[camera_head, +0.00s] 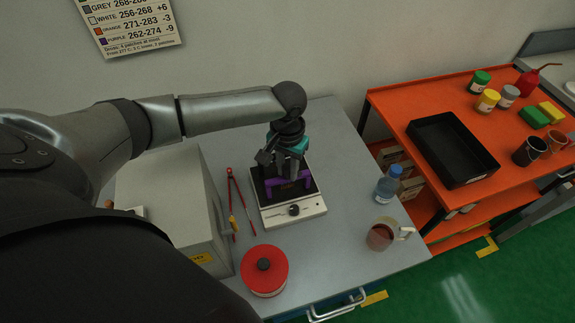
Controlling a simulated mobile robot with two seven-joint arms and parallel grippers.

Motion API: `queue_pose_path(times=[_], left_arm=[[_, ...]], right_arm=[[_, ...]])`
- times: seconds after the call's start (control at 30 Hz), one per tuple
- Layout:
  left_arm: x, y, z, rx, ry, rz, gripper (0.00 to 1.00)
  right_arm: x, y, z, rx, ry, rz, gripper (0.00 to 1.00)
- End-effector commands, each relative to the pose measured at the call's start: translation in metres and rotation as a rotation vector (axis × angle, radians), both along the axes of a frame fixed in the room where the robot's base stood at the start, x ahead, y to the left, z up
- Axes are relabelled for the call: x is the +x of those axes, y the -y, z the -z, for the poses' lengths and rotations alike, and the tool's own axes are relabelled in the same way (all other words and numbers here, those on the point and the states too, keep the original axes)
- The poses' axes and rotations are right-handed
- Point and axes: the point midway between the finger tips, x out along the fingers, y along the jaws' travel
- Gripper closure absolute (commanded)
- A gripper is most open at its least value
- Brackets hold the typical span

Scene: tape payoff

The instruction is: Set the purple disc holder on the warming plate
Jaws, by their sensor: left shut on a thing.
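The purple disc holder (290,186) is at the warming plate, over its dark top. The warming plate (293,212) is a white box with a black top and a front knob, standing on the grey table. My left gripper (285,170) comes down from above and is shut on the purple holder. The gripper hides the holder's upper part. I cannot tell whether the holder touches the plate or hangs just above it. My right gripper is not in view.
Red-handled tongs (232,205) lie left of the plate. A red-lidded pot (264,271), a glass jug (381,235) and a blue-capped bottle (387,185) stand nearby. A grey box (165,200) stands left. An orange cart (400,110) with a black tray (452,148) is at right.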

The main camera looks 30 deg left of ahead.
Motion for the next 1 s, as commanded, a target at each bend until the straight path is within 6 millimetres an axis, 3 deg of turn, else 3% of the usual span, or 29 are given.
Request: queue_pose_path(times=[0.77, 0.8, 1.0], left_arm=[[0.0001, -0.0001, 0.0062, 0.0, 0.0, -0.001, 1.0], [0.0002, -0.0001, 0.006, 0.0, 0.0, -0.001, 0.7], [0.0002, -0.0001, 0.006, 0.0, 0.0, 0.0, 0.47]], right_arm=[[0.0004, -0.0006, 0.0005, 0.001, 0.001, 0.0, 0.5], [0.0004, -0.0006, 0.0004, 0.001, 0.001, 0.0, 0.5], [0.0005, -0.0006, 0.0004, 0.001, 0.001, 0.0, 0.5]])
